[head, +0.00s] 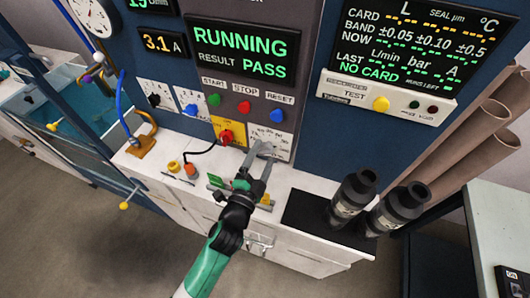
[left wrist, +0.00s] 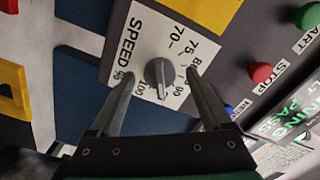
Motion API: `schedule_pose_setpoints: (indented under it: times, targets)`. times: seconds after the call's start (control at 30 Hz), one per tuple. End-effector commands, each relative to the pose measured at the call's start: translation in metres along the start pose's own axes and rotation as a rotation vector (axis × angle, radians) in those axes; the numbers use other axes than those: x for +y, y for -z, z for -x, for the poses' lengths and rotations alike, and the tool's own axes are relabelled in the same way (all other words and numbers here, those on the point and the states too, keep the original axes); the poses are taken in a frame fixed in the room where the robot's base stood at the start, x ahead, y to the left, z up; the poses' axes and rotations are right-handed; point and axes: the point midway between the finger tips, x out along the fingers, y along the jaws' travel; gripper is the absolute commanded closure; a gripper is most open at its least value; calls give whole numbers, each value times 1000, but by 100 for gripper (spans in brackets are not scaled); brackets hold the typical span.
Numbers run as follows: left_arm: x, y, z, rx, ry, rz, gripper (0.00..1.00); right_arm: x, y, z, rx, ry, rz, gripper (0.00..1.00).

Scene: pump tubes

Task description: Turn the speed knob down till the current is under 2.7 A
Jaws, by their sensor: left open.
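The speed dial (head: 279,136) is a white plate low on the front panel, partly hidden by my left gripper (head: 263,150). In the left wrist view, the grey speed knob (left wrist: 158,75) sits on the plate marked SPEED, with its pale pointer line towards the bottom of the picture. My left gripper (left wrist: 160,74) is open, with one finger on each side of the knob. Gaps show between the fingers and the knob. The current display (head: 161,43) reads 3.1 A in yellow. My right gripper is not in view.
Green, red (head: 244,107) and blue buttons sit above the dial. A red switch (head: 226,137) on a yellow plate is just left of it. Two dark cylinders (head: 356,196) stand on a black mat at the right. The status screen (head: 240,52) reads RUNNING, RESULT PASS.

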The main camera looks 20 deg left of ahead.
Motion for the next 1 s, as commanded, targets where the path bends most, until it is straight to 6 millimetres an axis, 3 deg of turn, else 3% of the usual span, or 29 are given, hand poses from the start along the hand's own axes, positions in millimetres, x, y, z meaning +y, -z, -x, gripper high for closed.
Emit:
schedule_pose_setpoints:
  times: [0.13,0.43,0.87,1.0]
  targets:
    - [1,-1,-16,-1,0,0,18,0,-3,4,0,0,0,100]
    - [0,0,-19,-1,-1,-1,20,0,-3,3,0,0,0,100]
    - [0,0,-19,-1,0,0,97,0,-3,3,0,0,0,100]
    - [0,0,-19,-1,0,2,100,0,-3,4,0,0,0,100]
